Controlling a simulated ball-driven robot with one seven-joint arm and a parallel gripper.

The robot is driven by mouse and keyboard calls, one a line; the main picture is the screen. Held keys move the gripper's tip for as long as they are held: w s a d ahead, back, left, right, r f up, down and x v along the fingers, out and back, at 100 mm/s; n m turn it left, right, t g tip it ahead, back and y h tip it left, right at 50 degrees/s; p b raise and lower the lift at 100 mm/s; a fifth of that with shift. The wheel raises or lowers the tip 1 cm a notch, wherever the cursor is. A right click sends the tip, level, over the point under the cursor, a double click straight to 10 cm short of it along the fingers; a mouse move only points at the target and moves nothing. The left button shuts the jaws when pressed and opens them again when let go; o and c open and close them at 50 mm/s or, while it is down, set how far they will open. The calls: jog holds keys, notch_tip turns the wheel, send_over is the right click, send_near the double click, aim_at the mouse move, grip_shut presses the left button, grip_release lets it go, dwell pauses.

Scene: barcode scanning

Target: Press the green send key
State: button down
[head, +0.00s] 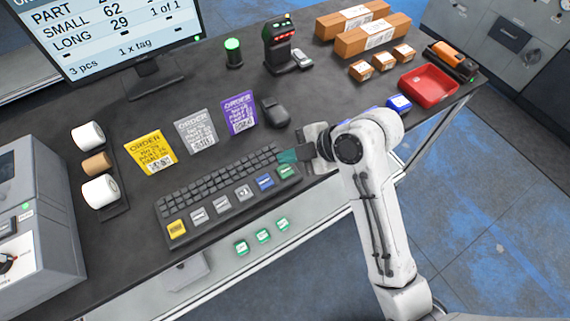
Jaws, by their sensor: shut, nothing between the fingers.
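The keyboard (212,190) lies on the dark table, with a row of large coloured keys along its front edge. The green key (287,171) is at the right end of that row, with a blue key (265,181) to its left. My gripper (284,157) reaches in from the right. Its teal fingertips are shut and empty, right by the green key's far side and over the keyboard's right end. I cannot tell whether they touch the key.
A mouse (274,112) lies behind the keyboard. Yellow (149,152), grey and purple order cards stand behind it. A monitor (118,35), scanner (281,50), cartons (372,36) and red tray (428,86) are farther back. Label rolls (88,135) are at left.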

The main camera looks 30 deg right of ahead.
jog(key=shift+r+p, duration=0.85)
jog(key=shift+r, duration=0.45)
jog(key=shift+f, duration=0.1)
jog(key=s+d+f+m+g+h+b, duration=0.1)
jog(key=s+d+f+m+g+h, duration=0.2)
jog(key=s+f+m, duration=0.3)
jog(key=s+d+f+m+g+h+b, duration=0.1)
jog(key=s+d+f+m+g+h, duration=0.1)
jog(key=s+f+m, duration=0.5)
jog(key=s+d+m+h, duration=0.1)
jog(key=s+d+m, duration=0.1)
jog(key=s+m, duration=0.3)
jog(key=shift+s+d+g, duration=0.15)
jog(key=shift+s+g, duration=0.25)
jog(key=shift+s, duration=1.7)
